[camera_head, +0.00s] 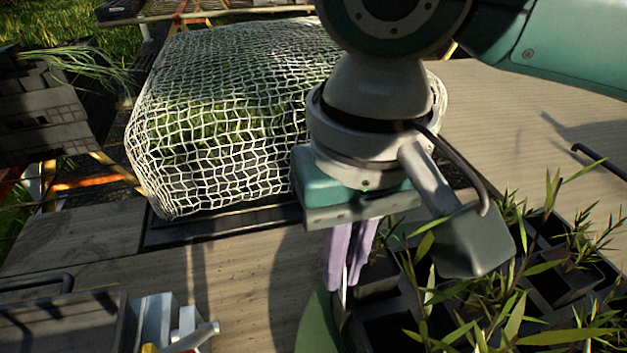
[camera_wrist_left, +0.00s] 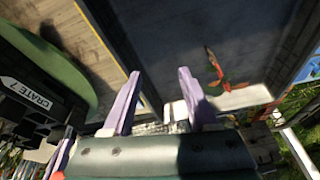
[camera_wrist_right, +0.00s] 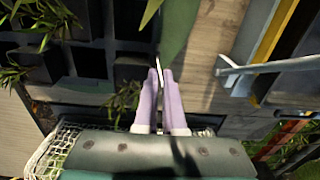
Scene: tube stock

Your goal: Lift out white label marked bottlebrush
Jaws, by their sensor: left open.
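My right gripper (camera_head: 344,285) points down at the near left edge of the black cell crate (camera_head: 400,335). Its purple fingers are closed around a thin white label, seen nearly edge-on in the right wrist view (camera_wrist_right: 157,68). No writing can be read on it, and its lower end lies close to the crate's edge. The fingers also show in the right wrist view (camera_wrist_right: 159,80). My left gripper (camera_wrist_left: 157,90) is open and empty in the left wrist view. It is outside the head view.
A green oval thing (camera_head: 317,325) lies beside the crate. Leafy plants (camera_head: 480,320) rise from the crate's cells. White netting (camera_head: 230,110) covers plants behind. A grey bin (camera_head: 60,325) and tools (camera_head: 180,330) are at the front left. A "CRATE 7" sign (camera_wrist_left: 30,92) shows in the left wrist view.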

